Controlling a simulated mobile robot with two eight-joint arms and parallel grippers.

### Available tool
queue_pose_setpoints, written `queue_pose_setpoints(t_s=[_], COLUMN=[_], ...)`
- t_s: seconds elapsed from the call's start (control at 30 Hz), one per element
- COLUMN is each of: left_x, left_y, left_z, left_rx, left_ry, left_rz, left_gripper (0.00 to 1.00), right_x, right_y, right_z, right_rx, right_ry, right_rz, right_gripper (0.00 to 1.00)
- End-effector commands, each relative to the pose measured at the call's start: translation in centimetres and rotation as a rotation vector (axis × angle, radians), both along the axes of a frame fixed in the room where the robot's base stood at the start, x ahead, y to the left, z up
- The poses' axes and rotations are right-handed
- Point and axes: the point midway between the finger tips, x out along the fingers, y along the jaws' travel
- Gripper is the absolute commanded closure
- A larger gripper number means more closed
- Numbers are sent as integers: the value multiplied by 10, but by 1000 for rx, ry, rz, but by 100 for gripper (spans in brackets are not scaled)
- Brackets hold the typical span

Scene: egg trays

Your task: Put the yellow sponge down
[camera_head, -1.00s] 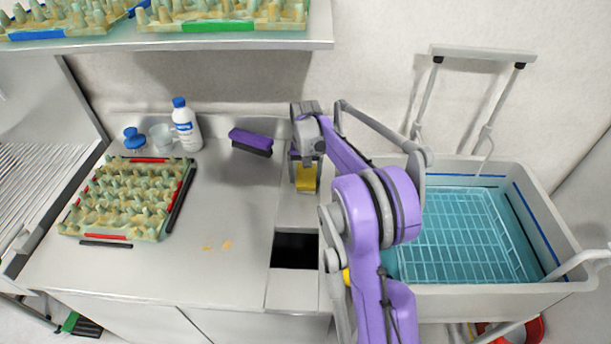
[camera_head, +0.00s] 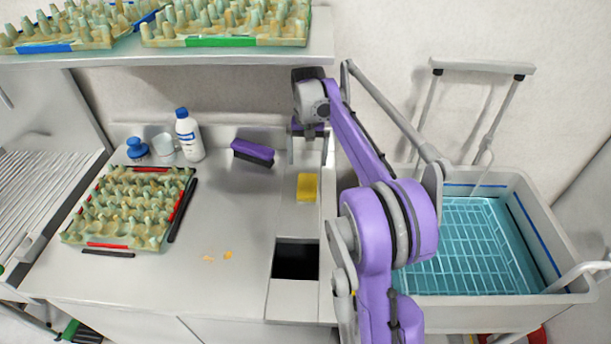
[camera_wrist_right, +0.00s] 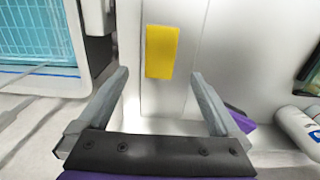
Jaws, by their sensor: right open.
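The yellow sponge (camera_head: 307,187) lies flat on the steel counter, behind the dark square opening and near the counter's right side. It also shows in the right wrist view (camera_wrist_right: 161,52), beyond the fingertips and between their lines. My right gripper (camera_head: 305,150) is above and behind the sponge, apart from it. In the right wrist view its two grey fingers (camera_wrist_right: 158,80) are spread wide with nothing between them. My left gripper is not in view.
An egg tray (camera_head: 125,240) lies on the counter's left. A purple brush (camera_head: 253,150), a white bottle (camera_head: 189,138), a cup and a blue-topped item stand at the back. A dark opening (camera_head: 296,260) is in front of the sponge. A basin (camera_head: 540,200) is on the right.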

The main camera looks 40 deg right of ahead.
Motion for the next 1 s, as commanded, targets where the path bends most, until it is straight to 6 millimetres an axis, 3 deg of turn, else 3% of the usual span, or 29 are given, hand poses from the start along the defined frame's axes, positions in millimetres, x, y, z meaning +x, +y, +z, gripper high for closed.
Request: queue_pose_setpoints(t_s=[0.17, 0.27, 0.37, 0.53, 0.7, 0.83, 1.0], left_x=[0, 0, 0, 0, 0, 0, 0], left_y=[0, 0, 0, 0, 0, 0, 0], left_z=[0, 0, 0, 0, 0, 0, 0], left_rx=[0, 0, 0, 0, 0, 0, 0], left_ry=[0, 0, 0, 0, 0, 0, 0], left_rz=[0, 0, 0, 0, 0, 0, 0], left_gripper=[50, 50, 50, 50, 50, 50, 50], right_x=[-2, -8, -24, -70, -129, -175, -218], right_y=[4, 21, 53, 119, 174, 207, 231], right_z=[4, 8, 13, 11, -8, -34, -67], right_rx=[-2, -11, -30, -73, -111, -137, -162], right_ry=[-4, -24, -66, -168, -274, -355, -437], right_rz=[8, 43, 111, 266, 421, 532, 638], right_gripper=[0, 0, 0, 0, 0, 0, 0])
